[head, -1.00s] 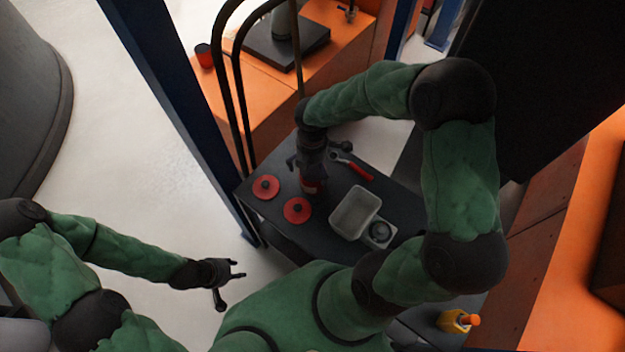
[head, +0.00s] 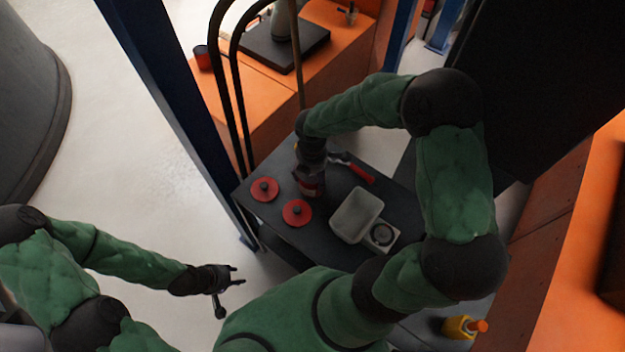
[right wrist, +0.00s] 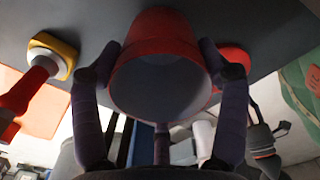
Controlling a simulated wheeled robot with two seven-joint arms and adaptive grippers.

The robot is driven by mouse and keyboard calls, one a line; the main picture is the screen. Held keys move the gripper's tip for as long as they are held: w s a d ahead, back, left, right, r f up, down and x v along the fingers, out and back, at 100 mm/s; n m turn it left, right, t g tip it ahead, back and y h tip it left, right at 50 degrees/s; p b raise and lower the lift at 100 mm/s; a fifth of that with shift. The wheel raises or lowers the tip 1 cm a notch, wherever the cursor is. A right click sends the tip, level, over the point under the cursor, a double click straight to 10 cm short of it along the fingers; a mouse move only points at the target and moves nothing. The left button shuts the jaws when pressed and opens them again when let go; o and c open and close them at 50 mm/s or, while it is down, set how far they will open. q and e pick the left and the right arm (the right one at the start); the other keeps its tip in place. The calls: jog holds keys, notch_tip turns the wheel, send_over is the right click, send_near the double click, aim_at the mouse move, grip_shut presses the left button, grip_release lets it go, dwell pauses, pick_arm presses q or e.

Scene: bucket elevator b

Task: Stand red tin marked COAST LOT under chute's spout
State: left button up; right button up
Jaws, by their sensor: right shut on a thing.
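A red tin (head: 313,192) is in my right gripper (head: 311,178), over the dark cart top (head: 265,218). In the right wrist view the tin (right wrist: 155,40) shows its open mouth and grey inside, with my fingers on both sides. I cannot tell whether it touches the cart top, and no lettering is readable. My left gripper (head: 237,275) is open and empty, left of the cart. Another red tin (head: 203,57) stands on the orange surface at the back. I cannot clearly make out the chute's spout.
On the cart are two red discs with dark knobs (head: 264,189) (head: 297,212), a grey bin (head: 355,215), a small round-topped device (head: 382,236) and a red-handled tool (head: 360,173). Dark curved rails (head: 236,95) and a blue post (head: 165,95) stand left of it. A dark plate (head: 310,48) lies behind.

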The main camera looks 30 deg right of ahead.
jog(key=shift+c, duration=0.5)
jog(key=shift+r+p, duration=0.45)
jog(key=shift+r, duration=0.1)
jog(key=s+a+r+p, duration=0.6)
jog(key=s+r+p, duration=0.1)
jog(key=s+r, duration=0.55)
jog(key=w+f+m, duration=0.1)
jog(key=w+m, duration=0.5)
jog(key=w+f+m, duration=0.1)
jog(key=w+m, duration=0.5)
jog(key=w+f+m, duration=0.1)
jog(key=w+m, duration=0.5)
jog(key=m, duration=0.1)
jog(key=shift+w+f, duration=0.1)
jog(key=shift+w, duration=0.1)
